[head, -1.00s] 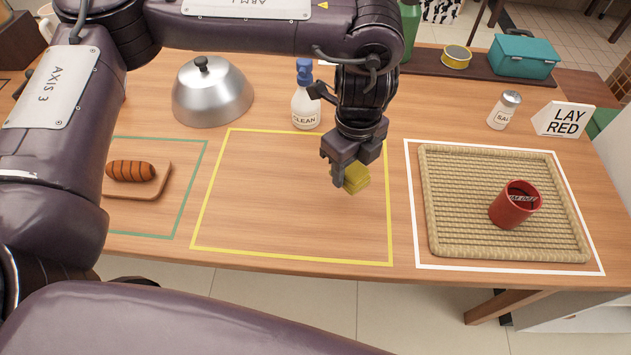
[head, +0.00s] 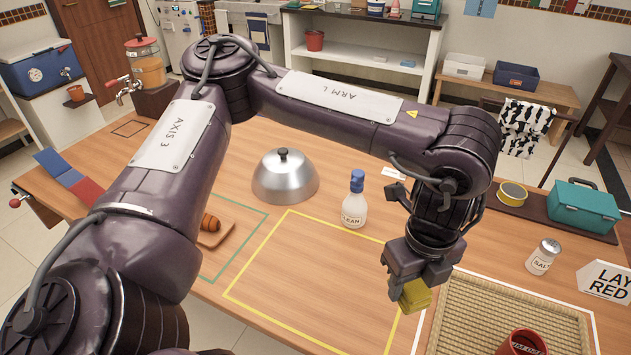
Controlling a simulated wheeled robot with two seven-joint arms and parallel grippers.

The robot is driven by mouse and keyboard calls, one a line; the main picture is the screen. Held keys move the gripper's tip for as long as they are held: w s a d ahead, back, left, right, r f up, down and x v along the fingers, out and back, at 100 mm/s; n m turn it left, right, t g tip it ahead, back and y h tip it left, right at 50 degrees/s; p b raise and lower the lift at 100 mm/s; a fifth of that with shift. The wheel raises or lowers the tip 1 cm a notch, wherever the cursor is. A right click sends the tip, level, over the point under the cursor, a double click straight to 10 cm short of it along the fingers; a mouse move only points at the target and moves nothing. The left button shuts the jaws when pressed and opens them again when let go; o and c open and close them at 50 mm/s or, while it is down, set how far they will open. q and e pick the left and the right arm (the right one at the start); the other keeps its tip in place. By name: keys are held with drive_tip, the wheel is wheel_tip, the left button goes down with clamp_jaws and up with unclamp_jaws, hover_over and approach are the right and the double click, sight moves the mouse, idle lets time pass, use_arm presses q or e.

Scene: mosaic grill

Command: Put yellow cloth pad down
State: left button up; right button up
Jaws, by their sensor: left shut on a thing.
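My left gripper (head: 405,285) is shut on the yellow cloth pad (head: 415,295). The pad hangs just under the fingers, near the right edge of the yellow-outlined area (head: 300,262) on the table. I cannot tell whether the pad touches the table. My right gripper is not in view.
A silver dome (head: 285,178) and a spray bottle labelled CLEAN (head: 354,205) stand behind the yellow outline. A woven tray (head: 465,330) with a red cup (head: 522,343) lies at right. A salt shaker (head: 543,257) stands behind it. The yellow-outlined area looks bare.

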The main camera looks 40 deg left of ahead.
use_arm(q)
drive_tip(key=shift+s+r, duration=0.15)
drive_tip(key=shift+r, duration=0.1)
drive_tip(key=shift+a+f, duration=0.3)
drive_tip(key=shift+f, duration=0.2)
drive_tip(key=f, duration=0.3)
drive_tip(key=shift+a+f+b, duration=0.2)
drive_tip(key=shift+f+b, duration=0.05)
drive_tip(key=shift+b, duration=0.1)
drive_tip(key=b, duration=0.2)
hover_over(386, 340)
wheel_tip(386, 340, down, 12)
drive_tip(key=shift+s+r, duration=0.1)
drive_tip(key=shift+r, duration=0.1)
wheel_tip(386, 340, down, 4)
drive_tip(key=shift+r+b, duration=0.15)
drive_tip(key=shift+b, duration=0.4)
drive_tip(key=shift+f, duration=0.35)
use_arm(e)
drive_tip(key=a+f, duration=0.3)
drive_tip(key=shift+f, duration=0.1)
